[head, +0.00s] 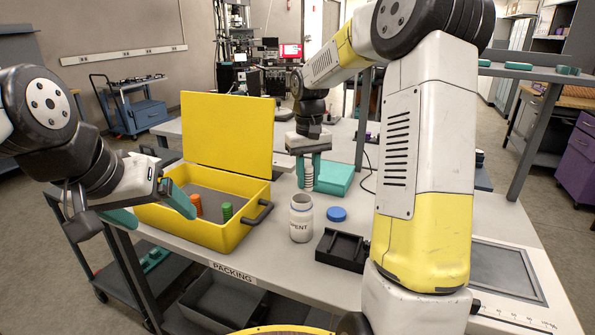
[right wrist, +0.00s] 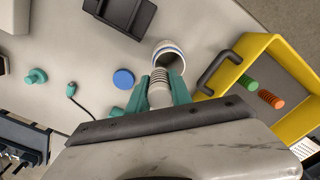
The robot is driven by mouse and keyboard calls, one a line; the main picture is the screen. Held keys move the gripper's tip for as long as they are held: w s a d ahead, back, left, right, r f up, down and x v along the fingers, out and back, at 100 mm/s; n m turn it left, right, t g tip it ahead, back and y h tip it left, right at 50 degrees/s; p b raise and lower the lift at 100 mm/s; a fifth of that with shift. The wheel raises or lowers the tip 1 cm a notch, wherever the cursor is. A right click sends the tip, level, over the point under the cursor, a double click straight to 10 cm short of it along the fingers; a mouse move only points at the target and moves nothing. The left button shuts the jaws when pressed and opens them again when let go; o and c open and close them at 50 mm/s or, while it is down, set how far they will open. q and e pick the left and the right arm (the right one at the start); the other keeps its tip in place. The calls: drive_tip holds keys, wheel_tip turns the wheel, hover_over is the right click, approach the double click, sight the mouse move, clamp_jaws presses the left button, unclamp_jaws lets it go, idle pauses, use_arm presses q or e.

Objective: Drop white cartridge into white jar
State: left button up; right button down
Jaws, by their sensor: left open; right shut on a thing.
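The white jar (head: 301,222) stands upright and open on the table. Its open mouth also shows in the right wrist view (right wrist: 168,50). The white ribbed cartridge (head: 309,174) is between the teal fingers of my right gripper (head: 308,182), which is shut on it. In the head view it hangs upright, higher in the picture than the jar. In the right wrist view the cartridge (right wrist: 158,92) shows just below the jar mouth, outside it. My left gripper (head: 155,208) is open and empty at the left, by the yellow case's front left corner.
An open yellow case (head: 215,237) holds an orange cartridge (head: 197,205) and a green one (head: 227,211). A blue lid (head: 337,214) lies right of the jar. A black tray (head: 342,250) is in front of the lid. A teal box (head: 335,178) stands behind.

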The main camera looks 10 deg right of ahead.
sight(308, 166)
drive_tip(key=c, duration=1.1)
unclamp_jaws()
wheel_tip(308, 166, up, 7)
drive_tip(key=shift+f, duration=0.15)
drive_tip(key=shift+s+r, duration=0.1)
drive_tip(key=shift+r, duration=0.55)
drive_tip(key=s+t, duration=0.2)
drive_tip(key=s, duration=0.6)
drive_tip(key=s+a+r+t+y, duration=0.1)
drive_tip(key=s+t, duration=0.1)
drive_tip(key=s, duration=0.6)
drive_tip(key=s+a+m+t+y, duration=0.1)
drive_tip(key=s+t, duration=0.1)
drive_tip(key=s, duration=0.6)
drive_tip(key=shift+a+r, duration=0.1)
drive_tip(key=shift+r, duration=0.25)
